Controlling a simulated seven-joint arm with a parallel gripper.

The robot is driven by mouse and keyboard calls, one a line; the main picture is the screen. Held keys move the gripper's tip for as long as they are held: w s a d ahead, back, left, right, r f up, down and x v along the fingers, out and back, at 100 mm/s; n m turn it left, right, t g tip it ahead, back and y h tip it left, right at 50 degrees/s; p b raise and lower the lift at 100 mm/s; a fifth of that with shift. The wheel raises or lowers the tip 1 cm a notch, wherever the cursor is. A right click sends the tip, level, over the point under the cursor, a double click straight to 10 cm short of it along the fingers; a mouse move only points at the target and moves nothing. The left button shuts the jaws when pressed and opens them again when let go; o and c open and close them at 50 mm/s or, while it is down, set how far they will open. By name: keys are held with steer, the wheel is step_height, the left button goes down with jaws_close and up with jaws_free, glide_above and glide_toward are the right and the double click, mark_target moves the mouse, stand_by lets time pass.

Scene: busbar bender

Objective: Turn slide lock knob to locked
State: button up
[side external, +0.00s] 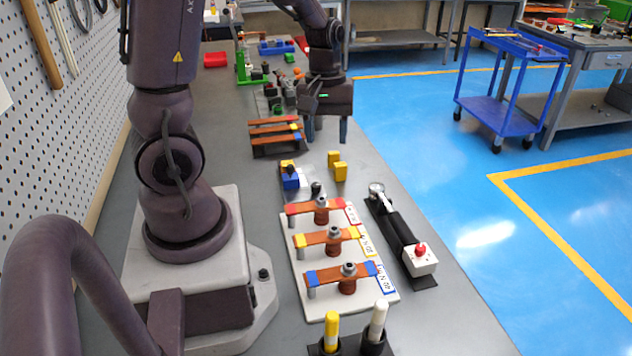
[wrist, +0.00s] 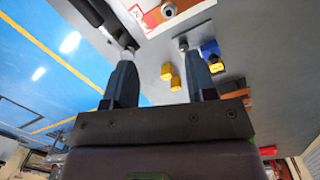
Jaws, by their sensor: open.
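My gripper (side external: 326,132) hangs above the bench with its two blue-grey fingers apart and nothing between them. It also shows open in the wrist view (wrist: 162,88). A small black knob (side external: 316,188) stands on a clear plate beside a blue and yellow block (side external: 290,181), in front of and below my gripper. It seems to be the slide lock knob, but I cannot be sure, nor tell its turn position. In the wrist view a dark knob (wrist: 183,45) shows near the right fingertip, next to the blue block (wrist: 209,50). My gripper is apart from it.
Loose yellow blocks (side external: 339,172) lie below my gripper. A white board (side external: 318,312) carries several copper bars on posts. A black tool with a gauge and red button (side external: 420,249) lies to its right. Stacked copper bars (side external: 274,137) sit left of my gripper.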

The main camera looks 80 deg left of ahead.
mark_target(316, 184)
steer(key=a+f+n+y, duration=0.1)
steer(key=a+f+n, duration=0.5)
steer(key=a+n, duration=0.55)
steer(key=shift+n, duration=0.85)
steer(key=f, duration=0.4)
steer(key=d+f, duration=0.1)
steer(key=f, duration=0.3)
steer(key=d+f, duration=0.1)
steer(key=f, duration=0.3)
steer(key=shift+w+f, duration=0.25)
steer(key=shift+f, duration=0.15)
steer(key=shift+c, duration=0.2)
steer(key=c, duration=0.9)
